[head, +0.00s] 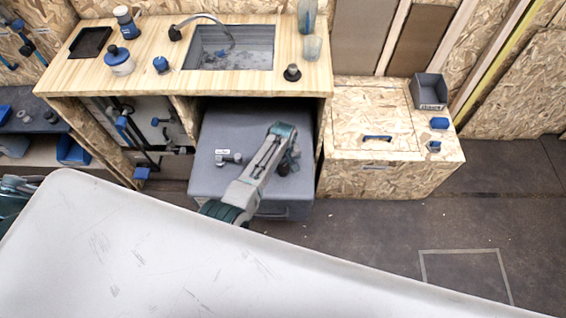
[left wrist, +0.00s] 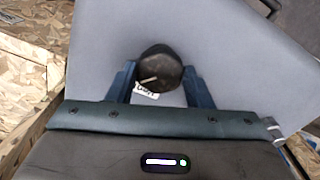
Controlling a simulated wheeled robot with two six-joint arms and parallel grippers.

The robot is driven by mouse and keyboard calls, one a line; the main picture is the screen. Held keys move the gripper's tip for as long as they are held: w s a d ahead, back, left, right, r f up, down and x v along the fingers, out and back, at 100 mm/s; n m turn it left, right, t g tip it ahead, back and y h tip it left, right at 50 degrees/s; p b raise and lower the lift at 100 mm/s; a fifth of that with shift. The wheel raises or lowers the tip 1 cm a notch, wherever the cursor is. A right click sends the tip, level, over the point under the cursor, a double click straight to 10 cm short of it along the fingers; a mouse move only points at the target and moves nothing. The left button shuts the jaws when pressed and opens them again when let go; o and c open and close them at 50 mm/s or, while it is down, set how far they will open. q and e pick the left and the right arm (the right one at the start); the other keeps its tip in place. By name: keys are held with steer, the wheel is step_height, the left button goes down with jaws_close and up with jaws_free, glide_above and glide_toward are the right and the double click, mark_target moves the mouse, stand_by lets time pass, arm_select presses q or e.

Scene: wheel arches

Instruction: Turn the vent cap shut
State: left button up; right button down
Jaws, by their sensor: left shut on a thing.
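The vent cap (left wrist: 161,66) is a dark, many-sided knob with a pale line on its top. It sits on the flat top of a grey tank (left wrist: 225,45), and a small white label shows at its edge. In the left wrist view, my left gripper's two blue fingers stand on either side of the cap and hold it. In the head view, my left gripper (head: 287,160) reaches over the right part of the tank top (head: 222,125) and largely hides the cap. My right gripper is not in view.
The tank stands in an open bay under a wooden counter (head: 150,74) with a sink (head: 228,60). A grey fitting (head: 229,158) lies left of my gripper on the tank top. A chipboard box (head: 350,150) stands right. A large pale panel (head: 180,260) fills the foreground.

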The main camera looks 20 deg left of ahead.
arm_select(q)
steer(key=n+p, duration=0.1)
steer(key=n, duration=0.6)
steer(key=shift+p, duration=0.3)
steer(key=shift+n, duration=0.7)
steer(key=o, duration=1)
